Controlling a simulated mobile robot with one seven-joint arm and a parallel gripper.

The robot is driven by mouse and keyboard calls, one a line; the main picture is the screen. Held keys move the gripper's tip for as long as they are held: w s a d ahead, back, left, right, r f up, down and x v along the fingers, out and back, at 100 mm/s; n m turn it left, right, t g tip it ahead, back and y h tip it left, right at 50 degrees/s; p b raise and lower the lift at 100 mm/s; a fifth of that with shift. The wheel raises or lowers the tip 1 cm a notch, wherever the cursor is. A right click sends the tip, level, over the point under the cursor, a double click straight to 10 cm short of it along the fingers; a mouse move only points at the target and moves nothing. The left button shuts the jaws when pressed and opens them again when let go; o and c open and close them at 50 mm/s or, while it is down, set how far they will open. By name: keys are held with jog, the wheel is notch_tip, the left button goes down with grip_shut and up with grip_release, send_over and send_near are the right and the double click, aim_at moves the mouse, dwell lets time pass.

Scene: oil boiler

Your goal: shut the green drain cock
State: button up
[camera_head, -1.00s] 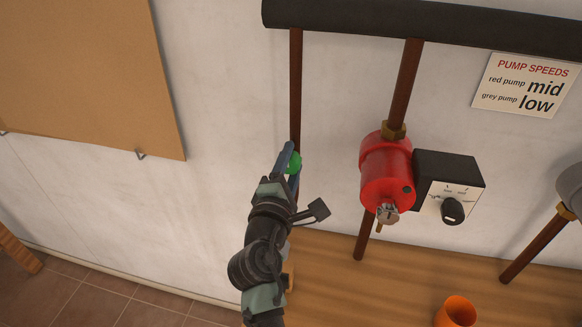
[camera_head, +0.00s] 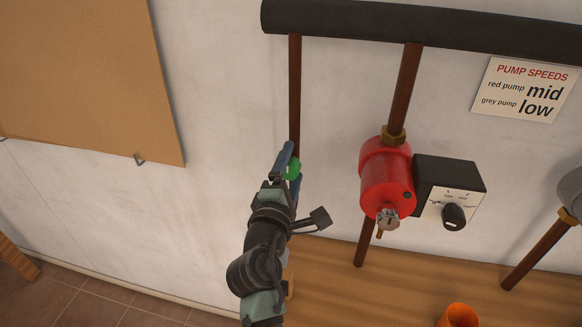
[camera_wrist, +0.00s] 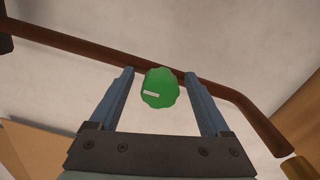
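The green drain cock (camera_head: 293,170) is a round, scalloped knob on a thin brown vertical pipe at the left of the pipework. In the wrist view the green knob (camera_wrist: 160,88) lies between my gripper's two blue fingers, with a short white mark on its face. My gripper (camera_head: 287,165) is at the cock in the head view, and a finger partly covers the knob. In the wrist view my gripper (camera_wrist: 158,82) is open, with a gap on each side of the knob. I cannot tell how deep the knob sits between the fingers.
A red pump (camera_head: 387,180) with a black control box (camera_head: 450,172) is on the pipe to the right. A black lagged pipe (camera_head: 420,25) runs across above. An orange cup (camera_head: 457,317) stands on the wooden surface (camera_head: 390,290) below.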

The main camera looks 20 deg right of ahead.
jog(key=shift+a, duration=0.15)
jog(key=shift+s+a+f, duration=0.1)
jog(key=shift+s+a, duration=0.05)
jog(key=shift+s, duration=0.15)
jog(key=b+v, duration=0.1)
jog(key=v, duration=1.1)
jog(key=shift+b, duration=0.4)
jog(key=shift+r, duration=0.2)
jog(key=a+r+m+t+y, duration=0.1)
jog(key=a+r+m+t, duration=0.15)
jog(key=r, duration=0.55)
jog(key=a+r+m+t+y, duration=0.1)
jog(key=r+m+t+y, duration=0.15)
jog(key=r, duration=0.45)
jog(key=a+r+m+t, duration=0.2)
jog(key=r+m, duration=0.2)
jog(key=r, duration=0.4)
jog(key=s+a+r+m+t+y, duration=0.2)
jog(key=s+r, duration=0.3)
jog(key=r, duration=0.3)
jog(key=s+a+r+m+t+y, duration=0.3)
jog(key=s+r+y, duration=0.1)
jog(key=r, duration=0.3)
jog(key=shift+s+a+r, duration=0.35)
jog(key=shift+a+r, duration=0.05)
jog(key=shift+f+y, duration=0.15)
jog(key=shift+y, duration=0.1)
